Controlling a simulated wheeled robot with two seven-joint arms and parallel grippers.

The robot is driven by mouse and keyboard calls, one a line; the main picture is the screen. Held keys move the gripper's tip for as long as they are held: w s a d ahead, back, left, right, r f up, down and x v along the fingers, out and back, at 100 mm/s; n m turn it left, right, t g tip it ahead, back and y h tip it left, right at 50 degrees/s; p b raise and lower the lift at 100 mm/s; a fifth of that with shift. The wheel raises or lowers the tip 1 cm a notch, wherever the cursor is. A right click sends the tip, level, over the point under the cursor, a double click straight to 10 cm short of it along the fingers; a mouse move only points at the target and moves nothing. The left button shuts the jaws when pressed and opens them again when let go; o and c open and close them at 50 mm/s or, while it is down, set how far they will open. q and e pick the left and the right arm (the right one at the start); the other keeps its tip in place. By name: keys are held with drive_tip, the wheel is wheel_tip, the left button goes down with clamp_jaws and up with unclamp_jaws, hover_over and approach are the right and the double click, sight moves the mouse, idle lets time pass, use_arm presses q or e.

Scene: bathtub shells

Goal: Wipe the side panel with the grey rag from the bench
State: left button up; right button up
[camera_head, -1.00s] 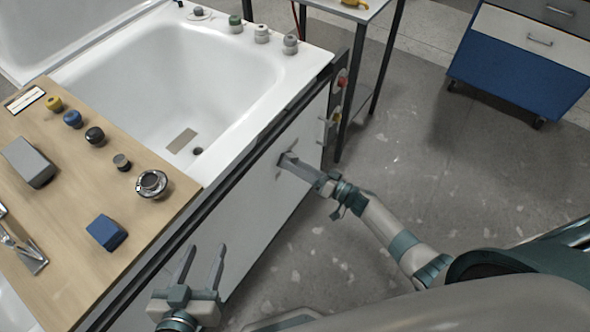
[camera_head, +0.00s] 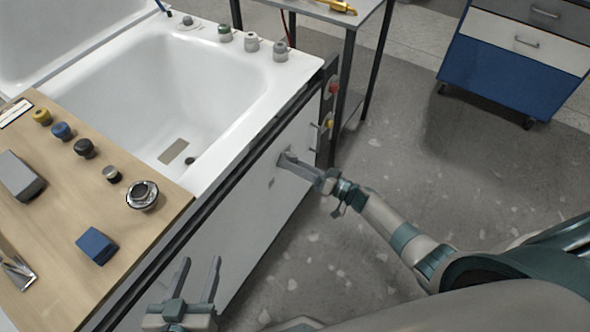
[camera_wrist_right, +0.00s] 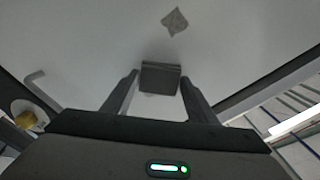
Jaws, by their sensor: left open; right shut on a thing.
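The white side panel (camera_head: 235,235) of the tub runs down the near side of the bench. My right gripper (camera_head: 288,160) is at its upper far part, shut on a small grey rag. The rag (camera_wrist_right: 160,78) shows between the fingers in the right wrist view, flat and block-like, at the panel; whether it presses on it I cannot tell. A grey smudge (camera_wrist_right: 174,21) marks the panel just beyond the rag; it also shows in the head view (camera_head: 271,183), below the gripper. My left gripper (camera_head: 197,278) is open and empty beside the panel's near part.
A wooden board (camera_head: 60,225) across the tub carries a grey block (camera_head: 20,176), a blue block (camera_head: 97,246), several knobs and a drain fitting (camera_head: 142,195). A metal-legged table (camera_head: 345,18) stands past the panel's far end. A blue drawer cabinet (camera_head: 505,75) is at the back right. The floor between is clear.

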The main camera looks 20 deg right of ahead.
drive_tip(key=shift+w+d+f, duration=0.1)
drive_tip(key=shift+w+d, duration=0.35)
drive_tip(key=shift+d, duration=0.05)
drive_tip(key=shift+w+d+b, duration=0.3)
drive_tip(key=shift+w+d+b, duration=0.4)
drive_tip(key=shift+w+d, duration=0.15)
drive_tip(key=shift+d, duration=0.2)
drive_tip(key=shift+w+d+b, duration=0.4)
drive_tip(key=shift+w+d, duration=0.1)
drive_tip(key=shift+d, duration=0.2)
drive_tip(key=shift+s, duration=0.1)
drive_tip(key=shift+p+v, duration=0.9)
drive_tip(key=shift+v, duration=2.05)
